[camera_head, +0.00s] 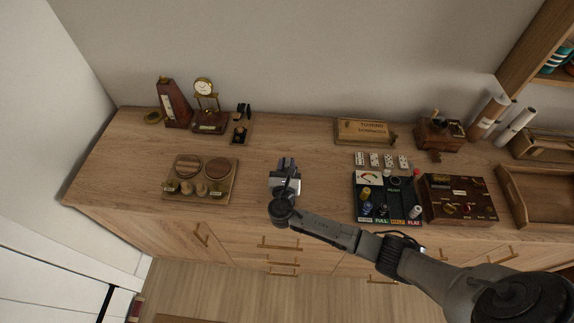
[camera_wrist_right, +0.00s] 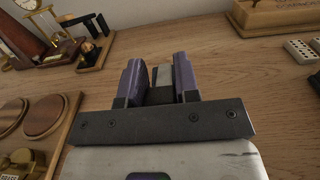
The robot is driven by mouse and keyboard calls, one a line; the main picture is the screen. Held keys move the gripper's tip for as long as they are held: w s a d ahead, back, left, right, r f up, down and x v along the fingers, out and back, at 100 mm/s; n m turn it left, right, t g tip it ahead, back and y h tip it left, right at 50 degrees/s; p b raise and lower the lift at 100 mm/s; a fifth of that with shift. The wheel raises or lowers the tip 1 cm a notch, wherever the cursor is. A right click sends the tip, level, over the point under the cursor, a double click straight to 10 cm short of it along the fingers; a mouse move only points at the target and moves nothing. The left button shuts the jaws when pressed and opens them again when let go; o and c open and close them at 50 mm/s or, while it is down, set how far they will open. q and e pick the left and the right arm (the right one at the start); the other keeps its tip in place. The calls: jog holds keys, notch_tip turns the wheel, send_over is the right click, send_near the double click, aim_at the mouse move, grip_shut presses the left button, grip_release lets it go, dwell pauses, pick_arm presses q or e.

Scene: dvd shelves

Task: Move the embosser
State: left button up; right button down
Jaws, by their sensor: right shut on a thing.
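My right gripper (camera_head: 287,163) is over the front middle of the wooden counter, its purple fingers pointing to the back wall. In the right wrist view, the fingers (camera_wrist_right: 159,75) are shut on a small grey and black thing, which I take to be the embosser (camera_wrist_right: 163,74). The fingers and mount hide most of it, so its full shape and whether it touches the counter cannot be told. My left gripper is not in view.
The wooden counter (camera_head: 300,140) is clear around the gripper. To the left are a wooden tray (camera_head: 230,193) with round pieces, a metronome (camera_head: 172,103), a clock and a small stand (camera_head: 240,138). To the right are a domino box (camera_head: 365,131), dominoes and a dark organiser (camera_head: 385,218).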

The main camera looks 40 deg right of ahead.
dwell(0.3)
jog(key=c, duration=0.8)
grip_release()
jog(key=shift+s+a, duration=0.25)
jog(key=shift+b+v, duration=0.8)
jog(key=shift+v, duration=5.8)
